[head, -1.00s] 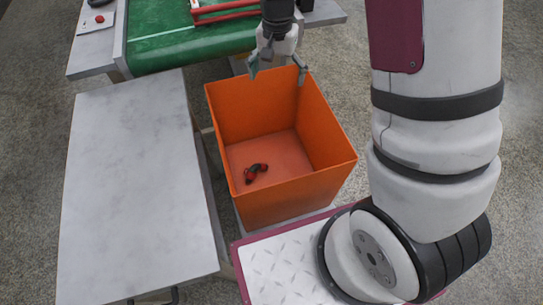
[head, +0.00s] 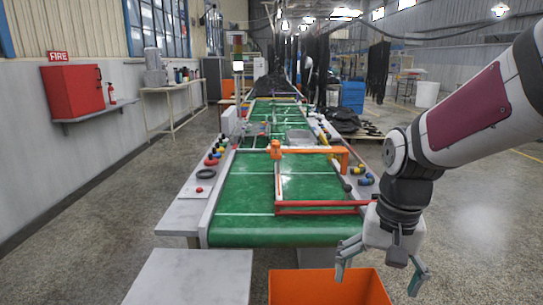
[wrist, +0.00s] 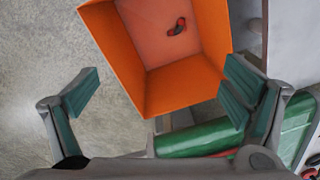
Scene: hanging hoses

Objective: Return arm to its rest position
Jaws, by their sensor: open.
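My gripper (head: 383,272) is open and points down by the orange bin (head: 328,288), of which only the upper part shows in the head view. In the wrist view, my gripper's two green-padded fingers (wrist: 160,92) are spread wide with nothing between them close up. The bin (wrist: 127,50) lies beyond the fingertips in the wrist view, its inside visible. A small red and black object (wrist: 178,26) lies on the bin floor, apart from my gripper.
A green conveyor (head: 250,225) with red and orange bars across it runs away behind the bin. A pale table (head: 190,280) stands left of the bin. A red box (head: 72,90) is on the left wall. Open concrete floor (head: 480,220) lies to the right.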

